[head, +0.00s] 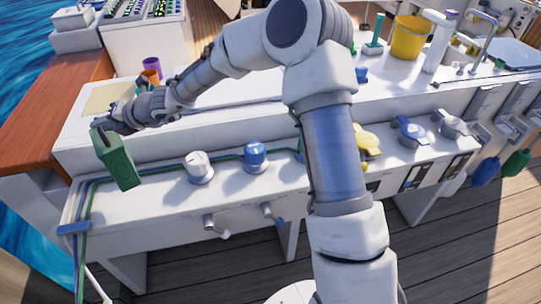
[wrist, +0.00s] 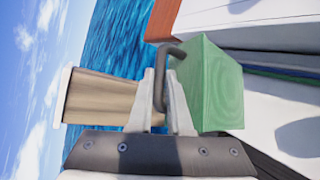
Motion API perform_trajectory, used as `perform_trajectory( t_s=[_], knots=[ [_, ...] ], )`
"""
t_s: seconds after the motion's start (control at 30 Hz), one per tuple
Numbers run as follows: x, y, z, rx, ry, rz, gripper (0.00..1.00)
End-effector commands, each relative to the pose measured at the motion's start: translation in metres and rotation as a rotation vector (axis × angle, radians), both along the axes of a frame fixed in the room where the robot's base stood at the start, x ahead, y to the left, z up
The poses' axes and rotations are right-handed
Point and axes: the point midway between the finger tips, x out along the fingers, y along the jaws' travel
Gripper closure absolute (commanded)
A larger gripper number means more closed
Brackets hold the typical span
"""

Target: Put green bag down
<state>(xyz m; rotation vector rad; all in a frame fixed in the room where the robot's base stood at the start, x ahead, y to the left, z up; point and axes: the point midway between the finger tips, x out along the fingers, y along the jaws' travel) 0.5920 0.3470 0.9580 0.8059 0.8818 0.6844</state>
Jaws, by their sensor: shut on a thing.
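The green bag (head: 117,163) is a boxy green block with a dark handle, and it hangs tilted at the left end of the white counter. My gripper (head: 107,126) is shut on the bag's handle at the top. In the wrist view, my gripper's fingers (wrist: 160,95) close around the dark handle, and the green bag (wrist: 210,85) shows to their right. The bag is held in front of the counter's upper edge; I cannot tell whether its bottom touches anything.
The lower white ledge (head: 150,215) carries a white knob (head: 198,165), a blue knob (head: 256,155) and green and blue lines. A purple cup (head: 151,64) and an orange cup (head: 150,77) stand behind my arm. A yellow bucket (head: 410,38) stands at the back right.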

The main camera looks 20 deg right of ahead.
Motion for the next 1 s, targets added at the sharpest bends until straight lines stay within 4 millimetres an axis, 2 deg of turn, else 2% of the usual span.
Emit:
perform_trajectory(
  t_s=[0.3,0.5,0.73,0.9,1.0],
  knots=[
    [0.000,0.001,-0.001,0.002,-0.002,0.002,1.00],
    [0.000,0.001,-0.035,0.002,0.000,0.002,1.00],
    [0.000,0.001,-0.057,0.003,-0.002,0.002,1.00],
    [-0.001,0.001,-0.086,0.003,0.000,0.002,1.00],
    [0.000,0.001,-0.096,0.003,-0.001,0.002,1.00]
  ],
)
